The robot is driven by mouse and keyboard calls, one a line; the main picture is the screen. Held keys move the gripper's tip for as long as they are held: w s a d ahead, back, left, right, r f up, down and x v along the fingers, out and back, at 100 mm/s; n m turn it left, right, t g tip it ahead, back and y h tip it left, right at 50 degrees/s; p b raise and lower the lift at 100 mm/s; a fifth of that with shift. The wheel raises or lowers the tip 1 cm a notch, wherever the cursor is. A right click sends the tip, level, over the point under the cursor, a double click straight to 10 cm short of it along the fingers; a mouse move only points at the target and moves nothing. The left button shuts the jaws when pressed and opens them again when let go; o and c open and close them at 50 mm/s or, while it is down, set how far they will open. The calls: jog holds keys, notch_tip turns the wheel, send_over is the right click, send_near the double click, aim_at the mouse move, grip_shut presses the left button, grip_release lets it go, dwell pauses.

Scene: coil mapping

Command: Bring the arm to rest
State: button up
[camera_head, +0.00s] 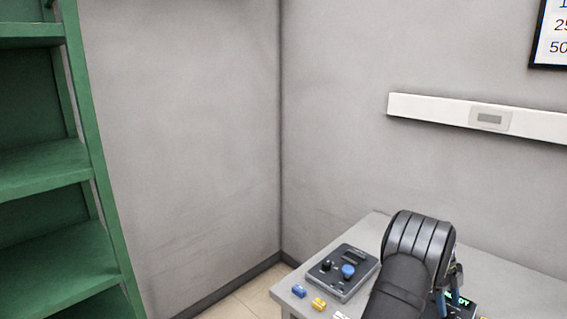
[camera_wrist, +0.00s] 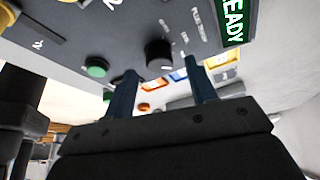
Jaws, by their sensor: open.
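My gripper (camera_wrist: 163,88) is in the wrist view with its two dark blue fingers apart and nothing between them. In the head view my dark arm reaches over the table at the lower right, and the gripper (camera_head: 449,286) is partly hidden behind it. In the wrist view a grey panel (camera_wrist: 115,45) fills the upper part. It carries a green button (camera_wrist: 97,67), a black knob (camera_wrist: 158,54) and a green display (camera_wrist: 231,25) reading "READY". The fingers show in front of the panel; I cannot tell whether they touch it.
The grey table (camera_head: 375,222) holds a control box (camera_head: 340,272) with a blue knob. A green shelf (camera_head: 95,165) stands at the left. A white rail (camera_head: 430,107) runs along the wall.

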jog(key=v, duration=1.6)
jog(key=x, duration=1.8)
jog(key=shift+f, duration=0.1)
jog(key=shift+f+n, duration=0.1)
jog(key=shift+n, duration=0.2)
jog(key=n+t+h, duration=0.1)
jog(key=n, duration=0.2)
jog(key=shift+s+a, duration=0.1)
jog(key=shift+s, duration=0.05)
jog(key=n, duration=0.2)
jog(key=n+t+h, duration=0.1)
jog(key=n, duration=0.1)
jog(key=shift+s+a+n+t, duration=0.1)
jog(key=shift+n+t, duration=0.2)
jog(key=shift+n, duration=0.1)
jog(key=n+t, duration=0.1)
jog(key=n, duration=0.3)
jog(key=shift+s, duration=0.1)
jog(key=shift+s+n+t, duration=0.1)
jog(key=shift+n+t, duration=0.9)
jog(key=shift+n, duration=1.1)
